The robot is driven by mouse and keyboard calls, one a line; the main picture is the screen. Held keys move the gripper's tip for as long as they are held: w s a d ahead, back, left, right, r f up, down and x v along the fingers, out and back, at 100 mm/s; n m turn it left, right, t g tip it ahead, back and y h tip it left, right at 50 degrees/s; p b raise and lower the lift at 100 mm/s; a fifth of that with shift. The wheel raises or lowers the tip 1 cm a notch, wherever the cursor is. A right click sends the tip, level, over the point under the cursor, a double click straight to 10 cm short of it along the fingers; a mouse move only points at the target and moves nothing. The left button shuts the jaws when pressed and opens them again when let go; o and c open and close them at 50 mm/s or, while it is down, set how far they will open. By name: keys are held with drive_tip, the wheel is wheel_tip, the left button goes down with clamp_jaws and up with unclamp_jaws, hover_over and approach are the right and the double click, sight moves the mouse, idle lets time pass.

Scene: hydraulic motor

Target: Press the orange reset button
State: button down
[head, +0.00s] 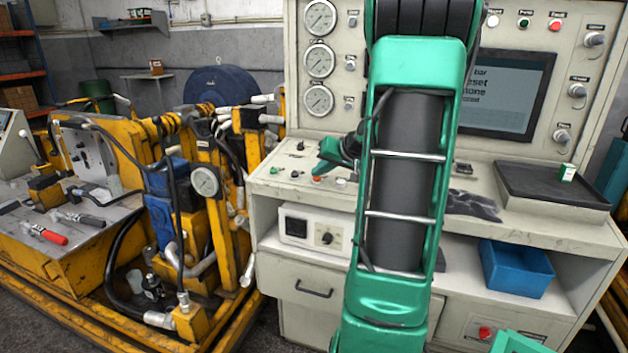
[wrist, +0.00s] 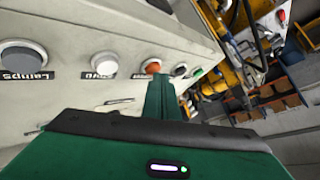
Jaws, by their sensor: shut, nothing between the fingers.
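The orange button (head: 317,179) is on the control desk's button row in the head view, just below the tip of my gripper (head: 321,170). In the wrist view the orange button (wrist: 153,67) shows right at the far end of my green fingers (wrist: 160,84), which are shut and hold nothing. The fingertips overlap the button's lower edge in that view. I cannot tell whether they touch it or whether it is pressed in. Its label is not readable.
A screen (head: 508,90) is partly hidden behind my arm. A black tray (head: 553,184) and blue bin (head: 515,268) are at right. Yellow machinery (head: 200,240) stands left.

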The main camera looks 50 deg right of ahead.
sight(319, 186)
drive_tip(key=shift+f, duration=0.15)
idle(0.5)
drive_tip(key=shift+a+r, duration=0.1)
drive_tip(key=shift+r, duration=0.7)
drive_tip(key=shift+s+a+r, duration=0.1)
drive_tip(key=shift+a+r, duration=0.1)
drive_tip(key=shift+r, duration=1.05)
drive_tip(key=shift+s+a+r, duration=0.1)
drive_tip(key=shift+a+r, duration=0.05)
drive_tip(key=shift+r, duration=1.1)
